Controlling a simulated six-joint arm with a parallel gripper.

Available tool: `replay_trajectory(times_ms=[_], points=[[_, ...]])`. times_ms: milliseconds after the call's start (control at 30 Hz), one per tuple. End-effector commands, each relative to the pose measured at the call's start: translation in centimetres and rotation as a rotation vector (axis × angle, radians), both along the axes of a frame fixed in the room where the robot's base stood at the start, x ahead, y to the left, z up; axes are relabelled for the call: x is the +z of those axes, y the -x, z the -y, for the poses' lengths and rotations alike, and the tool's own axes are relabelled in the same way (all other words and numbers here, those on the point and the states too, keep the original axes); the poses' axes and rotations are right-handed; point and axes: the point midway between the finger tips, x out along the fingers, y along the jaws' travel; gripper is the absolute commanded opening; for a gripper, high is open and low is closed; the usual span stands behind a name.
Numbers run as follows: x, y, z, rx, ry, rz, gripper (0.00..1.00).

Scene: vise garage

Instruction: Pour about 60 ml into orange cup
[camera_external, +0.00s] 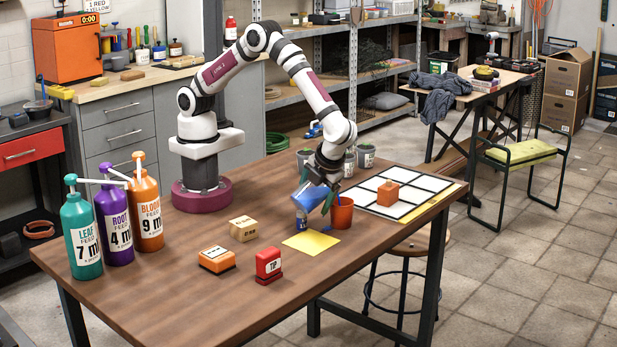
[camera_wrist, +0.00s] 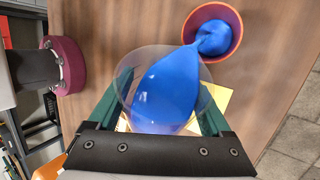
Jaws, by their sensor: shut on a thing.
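My gripper (camera_external: 317,194) is shut on a clear beaker (camera_external: 307,193) holding blue liquid. The beaker is tilted toward the orange cup (camera_external: 342,214), which stands upright on the wooden table. In the wrist view the beaker (camera_wrist: 126,88) sits between my green fingers (camera_wrist: 163,100). A blue stream runs from its lip into the orange cup (camera_wrist: 238,47), and blue liquid (camera_wrist: 213,38) shows inside the cup. The exact amount in the cup cannot be read.
A yellow sheet (camera_external: 311,244) lies in front of the cup. A white grid board (camera_external: 411,190) with an orange block (camera_external: 387,193) is to the right. Small pots (camera_external: 366,156) stand behind. Pump bottles (camera_external: 147,209) and blocks (camera_external: 217,260) occupy the left and front.

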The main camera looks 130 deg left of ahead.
Motion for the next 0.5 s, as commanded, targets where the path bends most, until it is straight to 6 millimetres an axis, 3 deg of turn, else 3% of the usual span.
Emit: replay_trajectory(times_ms=[500], points=[[-0.25, 0.02, 0.0, 0.0, 0.046, -0.013, 0.13]])
